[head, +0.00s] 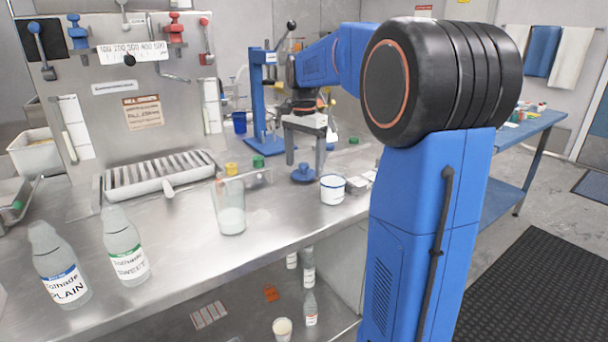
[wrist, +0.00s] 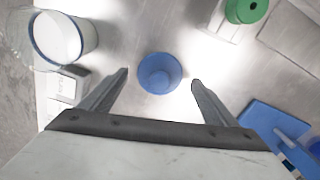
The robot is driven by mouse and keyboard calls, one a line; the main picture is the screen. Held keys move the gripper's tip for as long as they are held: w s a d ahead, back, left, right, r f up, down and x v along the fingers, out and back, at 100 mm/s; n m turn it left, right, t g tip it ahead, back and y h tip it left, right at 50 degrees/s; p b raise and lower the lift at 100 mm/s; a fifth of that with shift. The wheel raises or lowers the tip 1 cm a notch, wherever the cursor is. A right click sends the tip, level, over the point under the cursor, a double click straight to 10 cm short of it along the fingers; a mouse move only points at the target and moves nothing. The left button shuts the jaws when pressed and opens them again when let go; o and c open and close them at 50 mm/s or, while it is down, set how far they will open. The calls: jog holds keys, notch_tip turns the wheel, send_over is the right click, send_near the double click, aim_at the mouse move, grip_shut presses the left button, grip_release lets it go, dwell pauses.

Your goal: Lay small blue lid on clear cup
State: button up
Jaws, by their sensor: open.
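In the wrist view the lid (wrist: 160,73) sits between and slightly beyond the fingertips. My gripper (head: 305,165) is open and empty, pointing down above the lid. In the wrist view its two fingers (wrist: 159,77) are spread wide on either side, with no visible contact. A tall clear cup (head: 229,207) with whitish contents at its bottom stands on the counter to the left and nearer the front edge. Its top looks open.
Green (head: 258,161) and yellow (head: 231,169) pieces stand behind the clear cup. A blue press stand (head: 258,100) rises behind. Two labelled bottles (head: 125,246) stand at the front left.

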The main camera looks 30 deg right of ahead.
jog(key=shift+f, duration=0.65)
jog(key=shift+c, duration=0.6)
jog(key=c, duration=1)
jog(key=shift+r, duration=0.1)
